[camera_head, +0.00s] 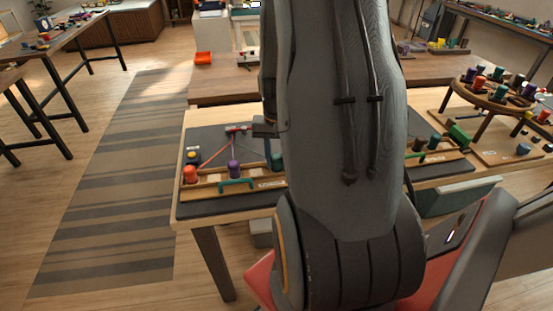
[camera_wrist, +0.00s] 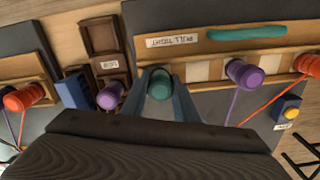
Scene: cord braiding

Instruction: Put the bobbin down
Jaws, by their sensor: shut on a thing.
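The teal bobbin (camera_wrist: 160,86) is between the two fingers of my gripper (camera_wrist: 160,92) in the wrist view. The gripper is shut on it, at the edge of the wooden braiding board (camera_wrist: 205,40). I cannot tell whether the bobbin touches the board. In the head view the teal bobbin (camera_head: 277,161) shows beside my arm, which hides part of that area. A purple bobbin (camera_wrist: 243,73) and an orange bobbin (camera_wrist: 308,65) stand along the board, with cords running from them. Pale squares lie on the board between the teal and purple bobbins.
A green handle (camera_wrist: 247,33) and a "PULL TIGHT" label are on the board. Brown trays (camera_wrist: 100,38), a blue block (camera_wrist: 73,91) and another purple bobbin (camera_wrist: 110,95) lie left of the gripper. A yellow button (camera_wrist: 290,114) is at right. My arm blocks the head view's middle.

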